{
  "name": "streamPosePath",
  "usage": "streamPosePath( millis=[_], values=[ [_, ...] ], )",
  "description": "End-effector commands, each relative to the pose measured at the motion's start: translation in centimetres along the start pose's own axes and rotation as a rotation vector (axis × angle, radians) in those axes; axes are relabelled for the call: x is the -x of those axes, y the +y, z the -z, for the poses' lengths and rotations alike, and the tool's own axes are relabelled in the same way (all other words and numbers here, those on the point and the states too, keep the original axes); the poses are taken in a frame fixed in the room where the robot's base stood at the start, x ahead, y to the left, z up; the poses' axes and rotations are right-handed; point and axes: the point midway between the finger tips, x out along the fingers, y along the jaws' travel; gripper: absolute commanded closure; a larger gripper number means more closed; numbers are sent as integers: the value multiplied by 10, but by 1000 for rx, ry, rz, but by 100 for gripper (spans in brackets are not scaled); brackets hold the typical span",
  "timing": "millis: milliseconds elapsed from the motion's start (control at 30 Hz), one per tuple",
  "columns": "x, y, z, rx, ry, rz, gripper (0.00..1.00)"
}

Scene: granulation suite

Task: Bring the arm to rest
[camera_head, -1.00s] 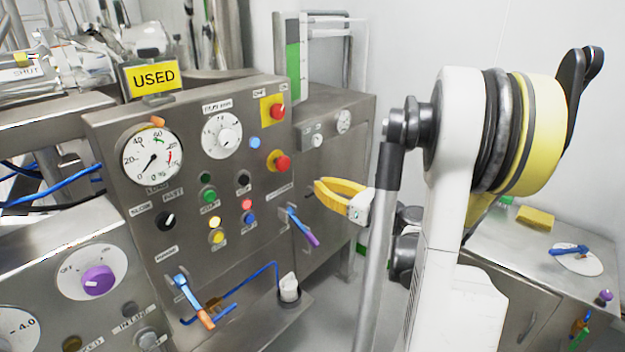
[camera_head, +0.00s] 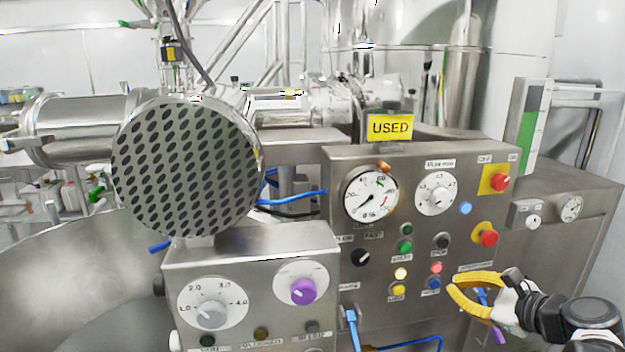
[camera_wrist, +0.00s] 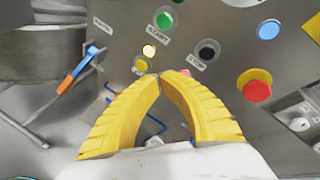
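My gripper (camera_head: 453,286) is at the lower right of the head view, in front of the steel control panel (camera_head: 345,270). Its two yellow fingers bow outward and their tips meet or nearly meet. The wrist view shows the tips (camera_wrist: 160,76) together, with nothing between them. The fingers look apart from the panel, though the exact gap cannot be told. Part of my arm is cut off at the lower right corner of the head view.
Red stop buttons (camera_head: 488,238), a purple knob (camera_head: 303,291) and a blue-and-orange lever (camera_wrist: 78,70) stick out from the panels. A perforated round steel part (camera_head: 185,165) stands at the left. A yellow USED sign (camera_head: 390,127) sits on top.

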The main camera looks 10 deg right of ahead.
Motion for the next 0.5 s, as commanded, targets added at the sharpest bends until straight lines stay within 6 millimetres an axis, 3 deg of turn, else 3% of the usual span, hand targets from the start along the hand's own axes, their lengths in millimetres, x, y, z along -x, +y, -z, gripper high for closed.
streamPosePath(
  millis=[33, 100, 300, 400, 500],
  values=[
    [-6, 31, -23, 169, 30, -80, 100],
    [-6, 69, -44, 439, 72, -191, 100],
    [26, 160, -77, 1246, 102, -478, 100],
    [47, 188, -81, 1613, 83, -589, 100],
    [64, 203, -81, 1899, 61, -666, 100]
  ],
)
